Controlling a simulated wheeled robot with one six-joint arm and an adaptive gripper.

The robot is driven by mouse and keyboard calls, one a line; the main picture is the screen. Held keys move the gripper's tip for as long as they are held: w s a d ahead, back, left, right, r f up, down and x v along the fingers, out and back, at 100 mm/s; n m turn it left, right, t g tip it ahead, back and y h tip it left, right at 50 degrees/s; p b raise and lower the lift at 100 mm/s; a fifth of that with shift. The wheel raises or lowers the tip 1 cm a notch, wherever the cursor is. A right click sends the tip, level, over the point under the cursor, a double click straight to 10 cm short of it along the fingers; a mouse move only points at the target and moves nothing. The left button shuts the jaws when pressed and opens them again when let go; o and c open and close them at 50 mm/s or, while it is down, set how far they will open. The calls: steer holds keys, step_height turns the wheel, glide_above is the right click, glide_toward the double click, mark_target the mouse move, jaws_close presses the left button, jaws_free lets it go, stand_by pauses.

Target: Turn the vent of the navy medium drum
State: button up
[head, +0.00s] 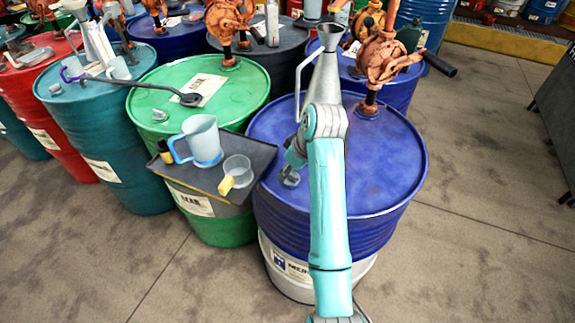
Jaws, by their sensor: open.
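The navy medium drum (385,195) stands front and centre, with a dark blue lid and a pale lower band bearing a white label. Its vent looks to be the small grey fitting (290,177) on the near left of the lid. My gripper (292,165) is just above this fitting, pointing down from the left of my teal arm. It is open. Its fingertips are small and partly hidden, so I cannot tell whether they touch the fitting or surround it.
An orange hand pump (383,62) with a black handle stands on the navy drum's far side. A silver funnel-like vessel (325,75) is behind my wrist. A dark tray (240,185) with a blue jug (203,140) adjoins on the left. Open floor (480,200) lies right.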

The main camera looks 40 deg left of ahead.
steer(key=shift+f, duration=0.1)
jaws_close()
steer(key=shift+m, duration=0.3)
steer(key=m+t, duration=0.1)
steer(key=m, duration=0.2)
steer(key=shift+m+t+h, duration=0.3)
steer(key=m+t+h, duration=0.1)
steer(key=m, duration=0.3)
steer(key=shift+m, duration=0.3)
steer(key=m, duration=0.2)
steer(key=m+t+h, duration=0.1)
steer(key=m, duration=0.1)
steer(key=shift+w+d+h, duration=0.1)
steer(key=shift+w+h, duration=0.05)
steer(key=shift+h, duration=0.15)
steer(key=shift+d+m+h, duration=0.1)
steer(key=shift+m+h, duration=0.8)
steer(key=shift+m, duration=1.6)
